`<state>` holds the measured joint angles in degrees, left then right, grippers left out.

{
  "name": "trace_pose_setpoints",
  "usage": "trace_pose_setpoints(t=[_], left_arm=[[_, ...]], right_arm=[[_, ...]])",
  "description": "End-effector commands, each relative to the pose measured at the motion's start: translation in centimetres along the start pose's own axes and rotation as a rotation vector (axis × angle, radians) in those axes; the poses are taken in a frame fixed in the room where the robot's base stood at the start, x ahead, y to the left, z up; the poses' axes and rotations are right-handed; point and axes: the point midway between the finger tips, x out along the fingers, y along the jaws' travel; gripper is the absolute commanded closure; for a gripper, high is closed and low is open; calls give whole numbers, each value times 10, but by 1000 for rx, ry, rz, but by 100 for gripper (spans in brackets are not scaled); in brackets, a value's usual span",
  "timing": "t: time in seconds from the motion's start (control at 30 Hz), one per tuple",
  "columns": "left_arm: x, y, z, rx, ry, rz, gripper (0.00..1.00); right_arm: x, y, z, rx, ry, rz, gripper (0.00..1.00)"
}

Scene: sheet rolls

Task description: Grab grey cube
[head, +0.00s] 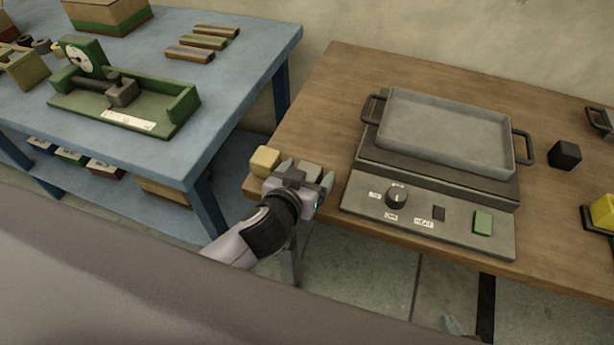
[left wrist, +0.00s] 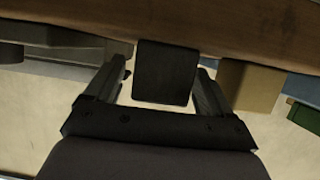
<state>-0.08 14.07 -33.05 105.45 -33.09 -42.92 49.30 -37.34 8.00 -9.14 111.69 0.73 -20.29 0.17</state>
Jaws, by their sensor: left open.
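The grey cube (head: 311,172) sits at the left front corner of the wooden table. My left gripper (head: 305,173) is open, with one finger on each side of the cube. In the left wrist view the cube (left wrist: 165,70) looks dark and stands between the two open fingers (left wrist: 163,85), with a visible gap on both sides. The gripper's body partly hides the cube in the head view. Only a small grey tip of what looks like my right gripper (head: 454,325) shows at the bottom edge; its jaws are unclear.
A tan cube (head: 265,160) stands close to the left of my left gripper. A hot plate (head: 364,201) with a grey tray (head: 450,163) stands to the right. A black cube (head: 564,155) lies further right. A blue table (head: 235,75) stands to the left across a gap.

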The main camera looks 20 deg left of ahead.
Motion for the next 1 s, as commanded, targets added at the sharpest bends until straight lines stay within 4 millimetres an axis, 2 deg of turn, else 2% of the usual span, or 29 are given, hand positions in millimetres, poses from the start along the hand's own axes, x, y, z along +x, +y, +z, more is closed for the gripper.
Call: trace_pose_setpoints(t=[0.1, 0.17, 0.2, 0.3, 0.57, 0.73, 0.87, 1.0], left_arm=[[0, 0, 0, 0, 0, 0, 17], [0, 0, 0, 0, 0, 0, 37], [0, 0, 0, 0, 0, 0, 50], [0, 0, 0, 0, 0, 0, 76], [-1, 0, -1, 0, 1, 0, 76], [-4, 0, -10, 0, 4, -1, 76], [-11, 0, -27, -2, 6, 0, 76], [-24, 1, -58, -4, 8, 2, 76]], right_arm=[[0, 0, -1, -1, 1, 0, 100], [0, 0, -1, -1, 2, 0, 100], [0, 0, -1, -1, 2, 0, 100], [0, 0, -1, -1, 2, 0, 100], [0, 0, -1, -1, 2, 0, 100], [-1, 0, -3, -1, 2, 1, 100], [-4, 0, -7, -1, 2, 1, 100], [-8, 0, -13, -1, 2, 1, 100]])
